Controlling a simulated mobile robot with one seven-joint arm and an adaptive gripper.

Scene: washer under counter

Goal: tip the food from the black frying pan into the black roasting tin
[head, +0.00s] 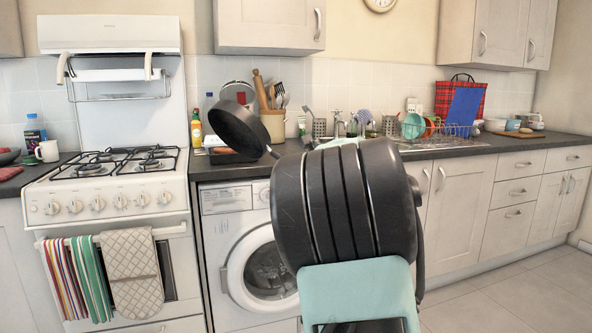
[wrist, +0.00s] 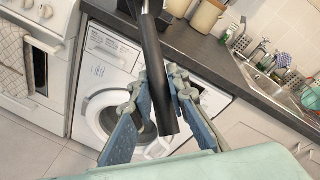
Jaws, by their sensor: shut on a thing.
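The black frying pan (head: 237,128) is held in the air above the counter, steeply tilted. Its handle slopes down to the right in the head view. In the wrist view the black handle (wrist: 154,70) runs between the fingers of my gripper (wrist: 156,84), which is shut on it. My own arm hides the gripper in the head view. A dark, low shape, seemingly the black roasting tin (head: 231,157), sits on the counter below the pan and is partly hidden.
The white cooker (head: 110,190) stands left of the washing machine (head: 250,265). The sink and dish rack (head: 455,131) lie to the right. The counter's front edge runs below the pan.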

